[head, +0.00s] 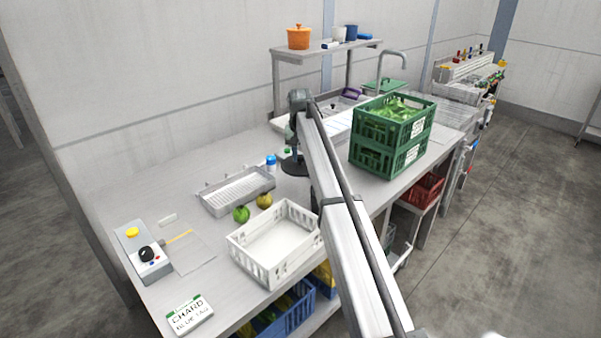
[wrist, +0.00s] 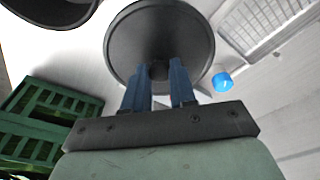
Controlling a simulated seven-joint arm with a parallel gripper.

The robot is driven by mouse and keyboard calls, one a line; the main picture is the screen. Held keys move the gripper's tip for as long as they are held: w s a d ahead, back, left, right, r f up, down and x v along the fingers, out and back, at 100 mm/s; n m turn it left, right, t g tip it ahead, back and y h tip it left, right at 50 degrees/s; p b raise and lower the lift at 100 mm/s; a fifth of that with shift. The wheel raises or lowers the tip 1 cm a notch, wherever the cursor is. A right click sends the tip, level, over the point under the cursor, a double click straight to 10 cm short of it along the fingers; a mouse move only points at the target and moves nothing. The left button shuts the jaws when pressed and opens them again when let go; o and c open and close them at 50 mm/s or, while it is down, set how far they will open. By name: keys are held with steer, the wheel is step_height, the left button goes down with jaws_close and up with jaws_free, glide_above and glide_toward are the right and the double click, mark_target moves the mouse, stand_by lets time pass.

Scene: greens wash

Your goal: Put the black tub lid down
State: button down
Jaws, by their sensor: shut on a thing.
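The black tub lid (wrist: 160,30) is a round dark disc with a knob in its middle. My gripper (wrist: 160,88) has its two blue fingers shut on that knob. In the head view the lid (head: 294,168) is below my gripper (head: 297,150), over the counter behind the white crate and partly hidden by my arm. It looks about level; I cannot tell whether it touches the counter. Another round black thing (wrist: 50,8), perhaps the tub, is cut off at the wrist view's top left.
A blue-capped container (head: 271,161) and a grey drain tray (head: 238,190) lie left of the lid. A white crate (head: 275,240) and two round vegetables (head: 241,214) are in front. Stacked green crates (head: 390,135) stand to the right. Bare counter shows around the lid.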

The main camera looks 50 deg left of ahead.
mark_target(300, 165)
steer(key=shift+f, duration=2.9)
steer(key=shift+f, duration=0.5)
steer(key=c, duration=0.9)
jaws_free()
steer(key=r, duration=0.4)
steer(key=d+r, duration=0.1)
steer(key=r, duration=0.3)
steer(key=s+r, duration=0.1)
steer(key=r, duration=0.4)
steer(key=shift+s+d, duration=0.1)
steer(key=shift+d, duration=0.1)
steer(key=shift+f, duration=0.1)
